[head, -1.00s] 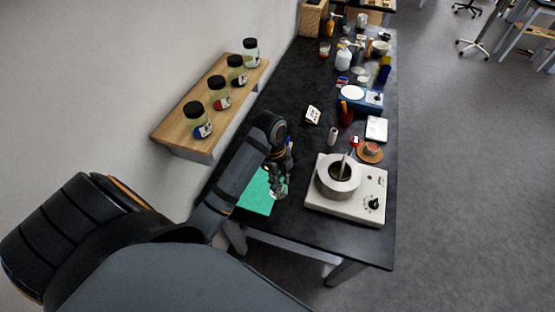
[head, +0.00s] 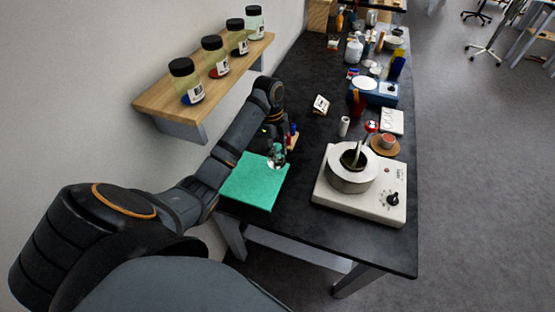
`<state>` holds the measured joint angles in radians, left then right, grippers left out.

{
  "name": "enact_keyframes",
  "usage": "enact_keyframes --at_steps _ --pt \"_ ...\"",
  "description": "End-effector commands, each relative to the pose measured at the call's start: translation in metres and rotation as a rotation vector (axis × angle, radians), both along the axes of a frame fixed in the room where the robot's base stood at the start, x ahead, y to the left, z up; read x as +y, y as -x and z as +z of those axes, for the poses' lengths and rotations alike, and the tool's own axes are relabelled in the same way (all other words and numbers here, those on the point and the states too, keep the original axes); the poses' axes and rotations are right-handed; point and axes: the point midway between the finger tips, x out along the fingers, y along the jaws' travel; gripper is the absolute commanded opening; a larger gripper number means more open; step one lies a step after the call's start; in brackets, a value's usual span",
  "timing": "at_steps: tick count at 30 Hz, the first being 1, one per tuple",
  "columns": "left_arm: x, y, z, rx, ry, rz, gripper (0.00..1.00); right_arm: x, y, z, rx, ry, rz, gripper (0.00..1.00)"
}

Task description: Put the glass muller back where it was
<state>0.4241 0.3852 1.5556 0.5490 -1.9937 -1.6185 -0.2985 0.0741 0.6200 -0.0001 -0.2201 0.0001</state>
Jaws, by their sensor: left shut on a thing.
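My left gripper (head: 277,155) is in the head view, above the far right part of a green mat (head: 248,186) on the black table. It is shut on a small clear thing at its fingertips, which looks like the glass muller (head: 276,163). The muller is small and partly hidden by the fingers. I cannot tell whether it touches the mat. My right gripper is not in view.
A white heater with a round pot (head: 349,181) stands to the right of the mat. A wall shelf (head: 160,103) with several jars is at the left. A white cylinder (head: 344,126) and a small card (head: 321,104) stand farther back. Bare black table lies between mat and heater.

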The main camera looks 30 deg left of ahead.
Motion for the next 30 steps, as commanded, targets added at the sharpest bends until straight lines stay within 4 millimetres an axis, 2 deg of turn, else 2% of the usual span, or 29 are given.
enact_keyframes --at_steps 2,5,9,19,20,21,24,30 --pt "0.004 -0.004 -0.011 0.001 -0.001 0.002 0.0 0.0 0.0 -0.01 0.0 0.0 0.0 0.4" --pt "0.005 -0.004 -0.021 0.005 0.001 0.001 0.0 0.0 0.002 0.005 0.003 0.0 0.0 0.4" --pt "0.005 -0.005 -0.037 0.002 0.0 0.0 0.0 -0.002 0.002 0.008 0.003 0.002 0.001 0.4" --pt "0.005 -0.005 -0.042 0.0 -0.001 0.0 0.0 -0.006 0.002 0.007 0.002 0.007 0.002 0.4" --pt "0.005 -0.005 -0.042 0.0 -0.001 0.0 0.35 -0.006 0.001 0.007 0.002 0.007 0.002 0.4" --pt "0.005 -0.005 -0.042 0.0 -0.001 0.0 0.4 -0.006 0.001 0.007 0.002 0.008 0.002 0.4" --pt "0.005 -0.005 -0.042 0.001 -0.001 0.0 0.54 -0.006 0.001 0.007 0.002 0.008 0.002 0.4" --pt "0.005 -0.005 -0.042 0.001 -0.001 0.0 0.54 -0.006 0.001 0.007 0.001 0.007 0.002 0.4"
